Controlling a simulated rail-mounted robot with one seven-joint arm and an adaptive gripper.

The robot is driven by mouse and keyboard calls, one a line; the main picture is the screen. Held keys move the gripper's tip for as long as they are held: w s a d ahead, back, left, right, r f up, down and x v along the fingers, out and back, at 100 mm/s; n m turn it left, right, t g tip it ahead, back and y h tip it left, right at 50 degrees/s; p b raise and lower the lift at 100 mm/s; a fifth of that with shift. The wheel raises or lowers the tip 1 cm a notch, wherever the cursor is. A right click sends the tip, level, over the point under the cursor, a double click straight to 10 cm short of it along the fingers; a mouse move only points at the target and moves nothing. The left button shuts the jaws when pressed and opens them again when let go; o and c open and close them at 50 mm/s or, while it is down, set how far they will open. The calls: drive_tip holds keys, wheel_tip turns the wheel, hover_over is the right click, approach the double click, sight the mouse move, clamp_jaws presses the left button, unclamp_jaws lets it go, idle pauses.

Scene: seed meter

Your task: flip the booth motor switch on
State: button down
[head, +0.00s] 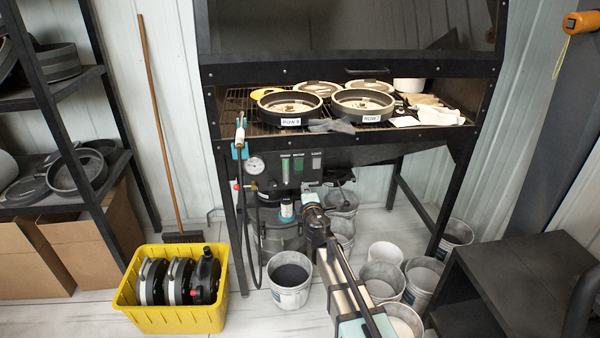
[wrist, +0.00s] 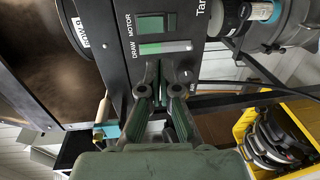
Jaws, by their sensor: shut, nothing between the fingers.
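The dark booth control panel (head: 290,172) hangs below the bench in the head view. Its green motor switch (head: 298,165) sits between the DRAW and LIGHT labels. In the wrist view the motor switch (wrist: 152,23) is a dark green rectangle beside the word MOTOR; I cannot tell which way it is set. My gripper (wrist: 168,71) is shut and empty. In the wrist picture its fingertips lie below the motor switch, by the lower edge of the pale green draw gauge (wrist: 165,47). Whether they touch the panel is unclear. In the head view my arm's wrist largely hides the fingers.
A round pressure gauge (head: 255,165) is on the panel's left. A black hose (head: 249,220) hangs beside it. Several buckets (head: 290,280) stand under the bench, and a yellow crate (head: 175,318) is at the left. Pans (head: 290,107) rest on the bench mesh above.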

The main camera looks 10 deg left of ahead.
sight(299, 169)
drive_tip(key=p+x, duration=0.1)
drive_tip(key=x, duration=1.3)
drive_tip(key=shift+f, duration=0.1)
